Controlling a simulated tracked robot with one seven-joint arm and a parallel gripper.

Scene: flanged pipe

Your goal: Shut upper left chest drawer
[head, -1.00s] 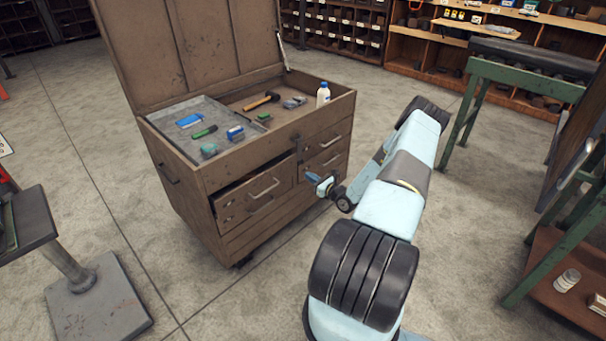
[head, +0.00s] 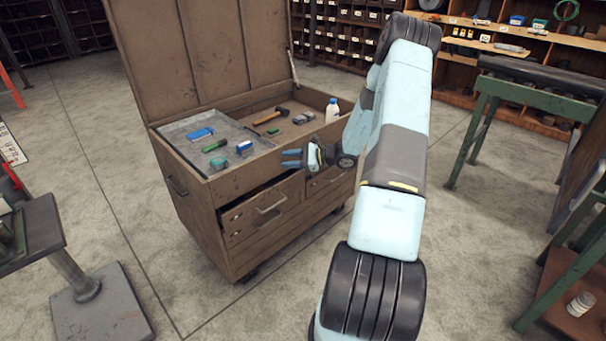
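The brown metal chest (head: 196,237) stands left of centre with its lid raised. Its upper left drawer (head: 262,212) is pulled out a little; a dark gap shows above its front, and its bar handle faces me. My gripper (head: 285,159) has two blue fingers, seen small and apart, pointing left. It appears in front of the chest's front rim, above and right of the drawer handle, and holds nothing that I can see. Its exact distance from the chest is unclear. My arm and gripper hide part of the upper right drawer (head: 326,180).
The chest's open top holds a grey tray (head: 178,135) with small tools, a hammer (head: 270,117) and a white bottle (head: 332,110). A green roller stand (head: 478,125) is at right, and a grey pedestal (head: 100,305) at left. The floor before the chest is clear.

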